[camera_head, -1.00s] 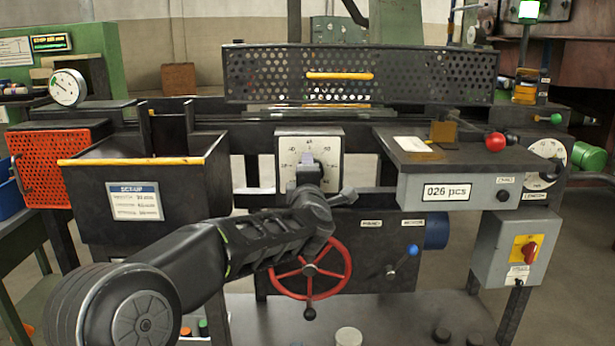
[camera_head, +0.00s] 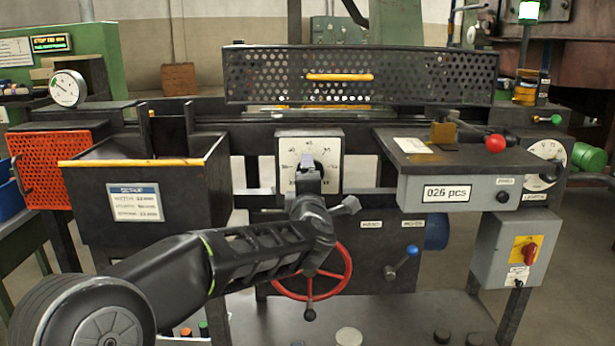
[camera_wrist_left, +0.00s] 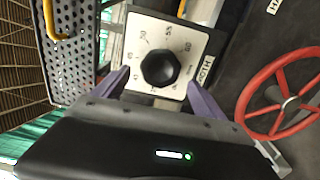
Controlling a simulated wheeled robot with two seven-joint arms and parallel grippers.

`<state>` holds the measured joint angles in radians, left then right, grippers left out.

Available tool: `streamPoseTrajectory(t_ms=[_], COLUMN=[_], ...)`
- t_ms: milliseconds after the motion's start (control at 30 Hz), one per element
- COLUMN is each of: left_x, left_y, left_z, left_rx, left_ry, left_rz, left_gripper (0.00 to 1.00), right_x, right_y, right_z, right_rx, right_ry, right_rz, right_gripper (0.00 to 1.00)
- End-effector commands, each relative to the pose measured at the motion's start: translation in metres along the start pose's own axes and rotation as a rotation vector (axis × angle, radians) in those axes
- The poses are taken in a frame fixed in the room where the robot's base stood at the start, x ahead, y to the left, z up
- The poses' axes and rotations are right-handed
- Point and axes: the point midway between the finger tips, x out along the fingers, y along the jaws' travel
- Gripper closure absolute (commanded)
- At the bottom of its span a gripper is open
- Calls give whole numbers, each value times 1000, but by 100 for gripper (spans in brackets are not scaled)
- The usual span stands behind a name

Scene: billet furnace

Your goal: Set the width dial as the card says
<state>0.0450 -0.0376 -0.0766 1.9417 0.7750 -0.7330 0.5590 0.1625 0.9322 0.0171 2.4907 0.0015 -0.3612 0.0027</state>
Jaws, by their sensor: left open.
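The width dial is a black knob on a square pale plate (camera_head: 327,158) with numbers around it, at the middle of the machine front. In the left wrist view the black knob (camera_wrist_left: 160,68) shows on the numbered plate (camera_wrist_left: 190,35). My left gripper (camera_head: 308,168) is in front of the plate and hides part of the knob. In the left wrist view its two purple fingers (camera_wrist_left: 160,88) are apart, one at each side of the knob's near part. The setup card (camera_head: 135,202) is on the dark bin at left; its small lines are too blurred to read surely.
A red handwheel (camera_head: 345,275) is below the dial, close to my left arm. A blue-knobbed lever (camera_head: 402,263) is to its right. A grey counter box (camera_head: 440,192) reads 026 pcs. A perforated guard (camera_head: 430,75) with a yellow handle is above.

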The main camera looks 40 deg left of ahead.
Motion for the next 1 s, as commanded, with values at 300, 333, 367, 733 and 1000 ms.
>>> streamPoseTrajectory(t_ms=[300, 333, 367, 733, 1000], left_x=[-42, -43, -44, -44, -44], left_y=[1, 0, 0, 0, -1], left_z=[0, 0, 0, 0, 5], left_rx=[-2, -1, -1, 0, 51], left_ry=[-2, -1, -1, -1, -19], left_rz=[0, 0, 0, 0, -4], left_gripper=[18, 18, 18, 18, 18], right_x=[-4, -4, -4, -4, -4], right_y=[-3, -3, -3, -3, -2], right_z=[1, 1, 2, 1, 1], right_rx=[-2, -2, -2, -2, -2], right_ry=[-3, -3, -4, -3, -3], right_rz=[-2, -2, -2, -2, -2], right_gripper=[64, 64, 64, 64, 64])
